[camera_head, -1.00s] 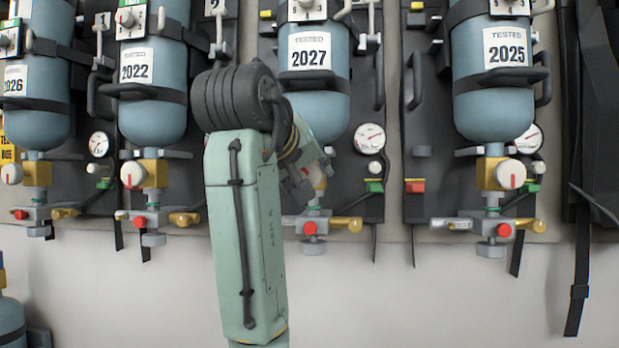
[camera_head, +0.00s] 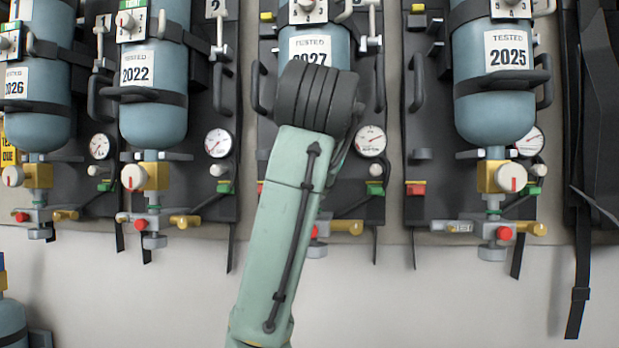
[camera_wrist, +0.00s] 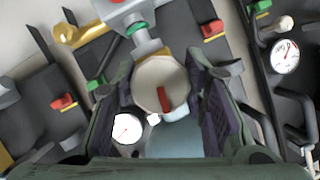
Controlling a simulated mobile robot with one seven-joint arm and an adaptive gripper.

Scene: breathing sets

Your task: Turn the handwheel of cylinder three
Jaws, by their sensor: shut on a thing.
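In the wrist view a round cream handwheel (camera_wrist: 150,80) with a red bar sits between the two dark finger pads of my gripper (camera_wrist: 161,76). My gripper is shut on it from both sides. The red bar stands nearly upright in that view. The blue cylinder (camera_wrist: 178,140) shows below the wheel, a grey and green valve fitting (camera_wrist: 142,32) above. In the head view my arm covers the valve and handwheel of the third cylinder from the left (camera_head: 318,42), tagged 2027. My gripper is hidden there behind my arm.
Cylinders tagged 2026 (camera_head: 38,120), 2022 (camera_head: 152,120) and 2025 (camera_head: 495,115) hang on either side, each with its own handwheel. Gauges (camera_head: 370,140) and red and green clips (camera_head: 415,188) sit close to the valves. The wall below (camera_head: 400,300) is bare.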

